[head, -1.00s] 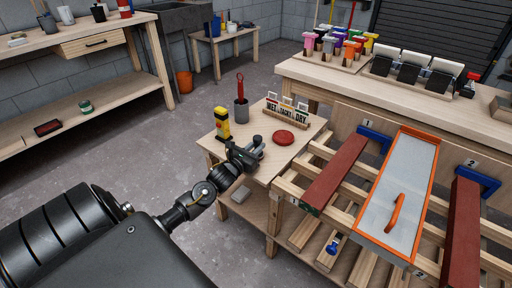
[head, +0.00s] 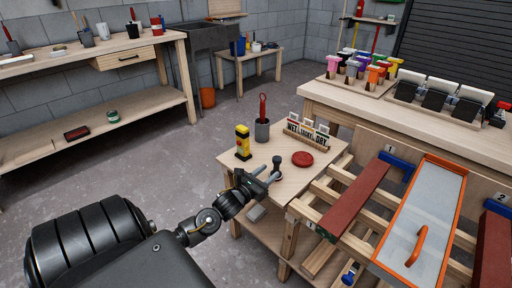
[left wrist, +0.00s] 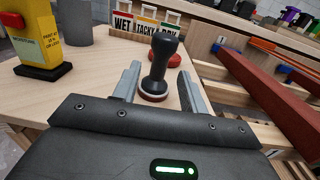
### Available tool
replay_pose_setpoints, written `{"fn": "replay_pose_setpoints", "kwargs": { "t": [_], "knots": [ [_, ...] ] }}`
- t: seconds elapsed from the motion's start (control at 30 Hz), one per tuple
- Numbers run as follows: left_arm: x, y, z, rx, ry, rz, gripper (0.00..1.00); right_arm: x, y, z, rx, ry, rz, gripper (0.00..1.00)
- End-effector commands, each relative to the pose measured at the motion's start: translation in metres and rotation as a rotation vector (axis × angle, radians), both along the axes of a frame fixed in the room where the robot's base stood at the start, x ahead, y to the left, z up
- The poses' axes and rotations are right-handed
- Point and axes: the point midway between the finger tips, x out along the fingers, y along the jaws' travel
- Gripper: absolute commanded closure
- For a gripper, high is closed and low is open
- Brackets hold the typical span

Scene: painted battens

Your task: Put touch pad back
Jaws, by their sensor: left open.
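A black knob-handled stamp with a round base, seemingly the touch pad (head: 277,164), stands upright on the small wooden side table. It also shows in the left wrist view (left wrist: 160,65), its base on the tabletop between the finger ends. My left gripper (head: 265,176) is open, its two grey fingers low on either side of the pad with visible gaps in the left wrist view (left wrist: 158,85). A red round disc (head: 302,158) lies on the table just behind the pad. My right gripper is not in view.
A yellow moisture meter (head: 243,143), a grey cup (head: 262,130) with a red-handled tool, and a WET/TACKY/DRY card rack (head: 308,134) stand around the table's back. At right, red battens (head: 352,200) and an orange-rimmed tray (head: 425,215) lie across a slatted rack.

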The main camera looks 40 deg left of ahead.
Motion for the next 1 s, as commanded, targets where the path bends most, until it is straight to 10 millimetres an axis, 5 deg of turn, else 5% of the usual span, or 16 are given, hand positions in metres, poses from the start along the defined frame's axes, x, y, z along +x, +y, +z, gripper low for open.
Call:
{"fn": "replay_pose_setpoints", "kwargs": {
  "t": [0.3,0.67,0.83,1.0],
  "knots": [
    [-0.059,-0.003,-0.002,-0.001,0.002,-0.001,0.57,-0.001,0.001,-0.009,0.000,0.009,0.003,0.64],
    [-0.073,-0.005,-0.005,-0.030,0.009,0.003,0.57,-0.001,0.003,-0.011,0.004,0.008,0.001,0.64],
    [-0.085,-0.020,-0.043,-0.358,0.126,0.055,0.57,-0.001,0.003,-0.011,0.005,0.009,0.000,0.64],
    [-0.118,-0.058,-0.113,-1.004,0.319,0.264,0.57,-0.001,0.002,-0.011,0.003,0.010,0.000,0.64]
  ]
}}
